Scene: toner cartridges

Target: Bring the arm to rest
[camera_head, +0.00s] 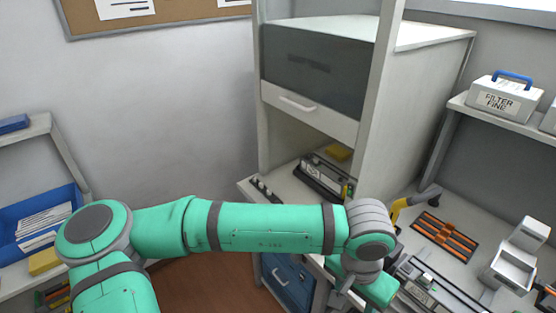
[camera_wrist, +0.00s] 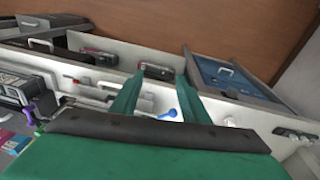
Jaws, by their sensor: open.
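My green and grey arm stretches from left to right across the lower part of the head view. Its end, my gripper (camera_head: 366,288), hangs over the front of the work surface at the right, and its fingertips are hard to make out there. In the wrist view my gripper (camera_wrist: 160,76) shows two green fingers spread apart with nothing held between them. Beyond the fingers lie a pale counter edge and open drawers. A small blue-ended item (camera_wrist: 168,114) lies on the pale surface below the gap between the fingers.
A tall cabinet (camera_head: 310,70) stands behind my arm, with a cartridge-like unit (camera_head: 322,178) on its shelf. An orange rack (camera_head: 445,236) and a white holder (camera_head: 516,255) are at the right. A blue drawer (camera_head: 288,280) is below. Shelves with a blue bin (camera_head: 40,212) stand left.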

